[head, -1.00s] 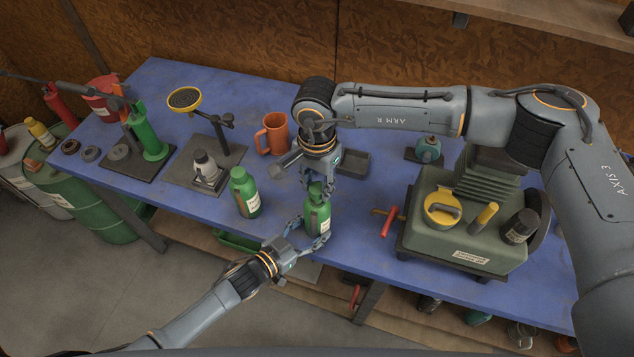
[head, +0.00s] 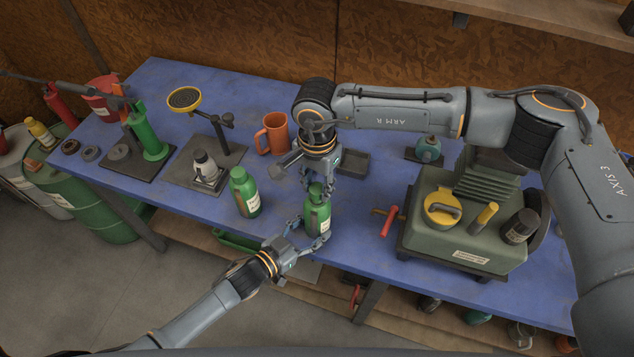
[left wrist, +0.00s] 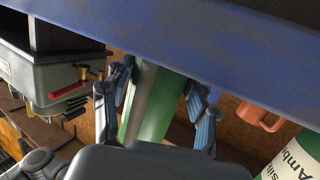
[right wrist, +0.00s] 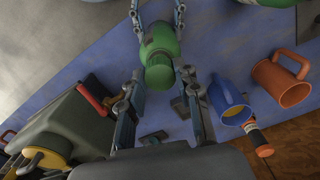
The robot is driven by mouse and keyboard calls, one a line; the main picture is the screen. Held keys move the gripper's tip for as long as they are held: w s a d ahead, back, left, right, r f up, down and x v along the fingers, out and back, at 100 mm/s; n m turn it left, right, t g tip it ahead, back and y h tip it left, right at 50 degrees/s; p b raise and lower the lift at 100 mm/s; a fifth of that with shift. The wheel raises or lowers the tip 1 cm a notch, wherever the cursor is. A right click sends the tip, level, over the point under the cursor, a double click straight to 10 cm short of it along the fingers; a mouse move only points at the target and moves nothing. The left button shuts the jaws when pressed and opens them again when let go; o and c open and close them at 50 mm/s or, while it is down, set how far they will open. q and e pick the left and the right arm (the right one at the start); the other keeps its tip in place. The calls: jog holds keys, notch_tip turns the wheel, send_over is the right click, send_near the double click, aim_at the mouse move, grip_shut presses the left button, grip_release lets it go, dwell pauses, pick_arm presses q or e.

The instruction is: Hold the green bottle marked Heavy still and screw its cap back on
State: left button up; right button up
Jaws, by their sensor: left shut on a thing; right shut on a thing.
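A green bottle (head: 318,220) stands upright near the bench's front edge. Its label is too small and covered to read. My left gripper (head: 307,233) is shut around its body from the front; in the left wrist view its fingers press both sides of the bottle (left wrist: 150,105). My right gripper (head: 318,182) points down from above, its fingers on either side of the green cap (head: 316,188) at the bottle's top. The right wrist view shows the cap (right wrist: 158,74) between the fingers. Whether the cap is seated on the thread cannot be told.
A second green bottle (head: 245,195) stands close on the left. An orange mug (head: 272,135) and a grey tray (head: 353,162) are behind. A green machine (head: 465,225) with a red-handled valve (head: 389,221) stands right. Bare blue bench (head: 283,180) shows between the bottles.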

aim_at(317, 188)
jog(key=shift+f, duration=0.8)
jog(key=o, duration=0.9)
notch_tip(317, 188, up, 12)
